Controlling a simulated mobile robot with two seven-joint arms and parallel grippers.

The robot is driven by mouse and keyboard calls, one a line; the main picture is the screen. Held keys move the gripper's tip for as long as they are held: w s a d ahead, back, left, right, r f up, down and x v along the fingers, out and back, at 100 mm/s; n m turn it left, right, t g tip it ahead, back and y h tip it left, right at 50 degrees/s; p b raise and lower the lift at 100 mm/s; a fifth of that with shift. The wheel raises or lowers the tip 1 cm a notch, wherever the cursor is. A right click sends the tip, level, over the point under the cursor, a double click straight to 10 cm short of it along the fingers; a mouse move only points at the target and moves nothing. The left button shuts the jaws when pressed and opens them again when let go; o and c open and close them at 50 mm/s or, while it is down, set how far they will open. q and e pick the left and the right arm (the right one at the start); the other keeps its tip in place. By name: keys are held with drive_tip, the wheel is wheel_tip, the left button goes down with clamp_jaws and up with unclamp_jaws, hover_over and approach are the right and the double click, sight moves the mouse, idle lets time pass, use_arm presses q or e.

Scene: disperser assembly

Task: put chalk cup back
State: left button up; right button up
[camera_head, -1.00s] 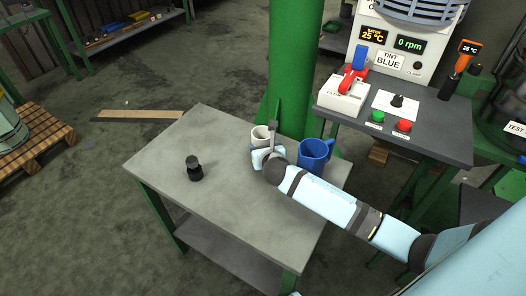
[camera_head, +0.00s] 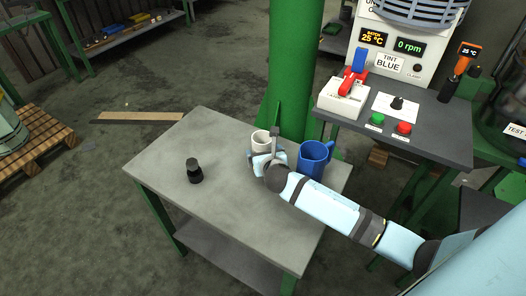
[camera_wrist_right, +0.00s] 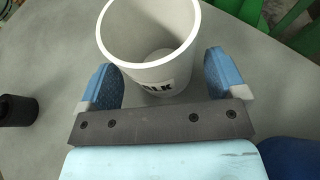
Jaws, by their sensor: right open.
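The white chalk cup (camera_head: 259,146) stands upright near the far corner of the grey table (camera_head: 225,207). In the right wrist view the cup (camera_wrist_right: 132,73) shows its round rim, an empty-looking inside and a label ending in "LK". My right gripper (camera_head: 264,157) is low over the table at the near side of the cup. In the wrist view its two blue-padded fingers (camera_wrist_right: 162,80) are spread, one on each side of the cup's lower part, and it is open. Whether the pads touch the cup cannot be told. My left gripper is out of view.
A blue mug (camera_head: 315,158) stands close to the right of my right gripper. A small black object (camera_head: 194,171) stands on the left of the table. The green column (camera_head: 293,70) rises behind the cup. The machine bench (camera_head: 440,128) is at right. The table's front is clear.

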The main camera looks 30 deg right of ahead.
drive_tip(key=p+v, duration=0.1)
drive_tip(key=v, duration=0.9)
drive_tip(key=shift+s+p, duration=0.1)
drive_tip(key=shift+p, duration=0.2)
drive_tip(key=shift+s+r, duration=0.1)
drive_tip(key=shift+s, duration=0.05)
